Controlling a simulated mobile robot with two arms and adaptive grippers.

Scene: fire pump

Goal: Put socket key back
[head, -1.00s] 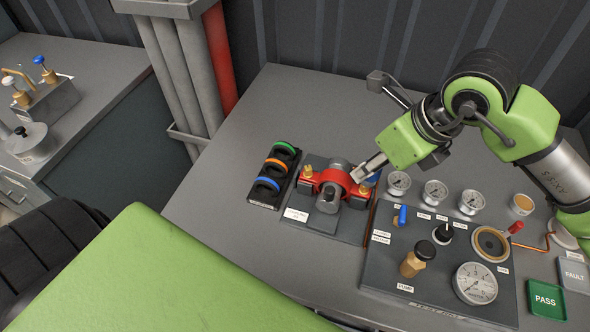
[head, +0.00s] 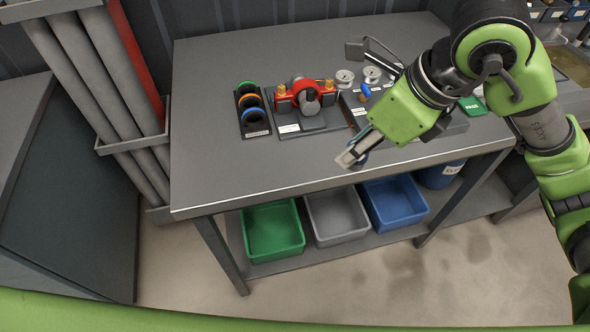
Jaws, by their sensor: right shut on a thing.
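My right gripper (head: 351,157) is shut and hangs at the front edge of the grey workbench (head: 225,165). It seems to hold the socket key, but I see only small dark and blue-teal bits beside the fingers, so its shape is mostly hidden. The red pump clamp fixture (head: 305,93) stands on the bench behind and left of the gripper, apart from it. My left gripper is out of view.
A black holder with green, orange and blue rings (head: 251,108) stands left of the fixture. The gauge panel (head: 372,77) is partly behind my right arm. Green (head: 272,232), grey (head: 336,215) and blue (head: 394,203) bins sit on the lower shelf. The bench's left part is clear.

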